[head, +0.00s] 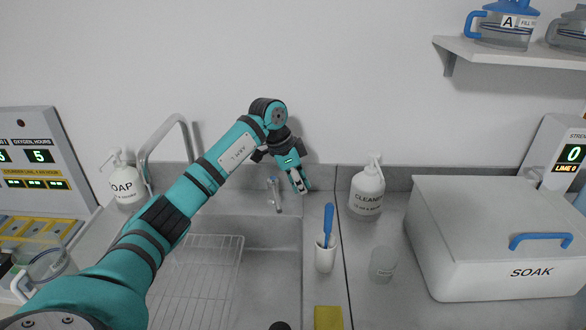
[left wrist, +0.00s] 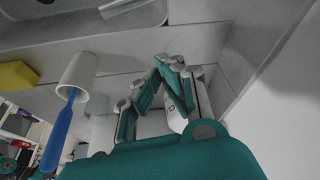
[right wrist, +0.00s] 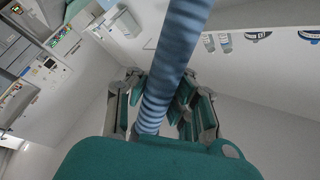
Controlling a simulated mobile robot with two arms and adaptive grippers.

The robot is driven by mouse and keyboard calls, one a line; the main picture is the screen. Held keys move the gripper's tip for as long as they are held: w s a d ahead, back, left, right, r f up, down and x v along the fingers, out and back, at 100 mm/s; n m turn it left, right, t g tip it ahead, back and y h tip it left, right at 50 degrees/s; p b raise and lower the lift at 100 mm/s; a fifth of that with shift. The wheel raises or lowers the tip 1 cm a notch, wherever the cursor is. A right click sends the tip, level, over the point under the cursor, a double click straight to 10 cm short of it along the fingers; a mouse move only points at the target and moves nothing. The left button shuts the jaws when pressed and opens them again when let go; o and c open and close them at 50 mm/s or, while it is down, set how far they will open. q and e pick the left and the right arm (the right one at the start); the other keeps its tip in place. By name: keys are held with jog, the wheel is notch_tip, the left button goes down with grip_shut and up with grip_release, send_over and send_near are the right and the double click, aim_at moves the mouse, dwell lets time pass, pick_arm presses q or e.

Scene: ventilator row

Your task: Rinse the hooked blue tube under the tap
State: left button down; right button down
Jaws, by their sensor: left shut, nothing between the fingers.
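The blue ribbed tube (right wrist: 172,60) runs between the fingers of my right gripper (right wrist: 160,92) in the right wrist view, with the pads against both its sides. Its ends are out of view. Neither this tube nor the right gripper shows in the head view. The tap's arched grey spout (head: 163,139) stands at the back of the sink (head: 272,255), partly behind my left arm. A small metal tap lever (head: 273,193) stands at the sink's back edge. My left gripper (head: 301,186) is shut and empty, just right of the lever; it also shows in the left wrist view (left wrist: 168,65).
A wire rack (head: 205,270) lies in the sink. A white cup (head: 325,258) with a blue brush, a yellow sponge (head: 328,317) and a cleaner bottle (head: 366,190) stand right of it. A soak box (head: 490,270) fills the right counter. A soap bottle (head: 124,183) is back left.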

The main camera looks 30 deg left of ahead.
aim_at(279, 202)
pick_arm(q)
jog(key=shift+s+a+f+p, duration=0.65)
jog(key=shift+s+a+f, duration=0.55)
jog(key=shift+a+f, duration=0.05)
jog(key=shift+w, duration=0.1)
jog(key=shift+s+a+r+m+p, duration=0.15)
jog(key=shift+s+a+m+p, duration=0.6)
jog(key=shift+s+p, duration=0.25)
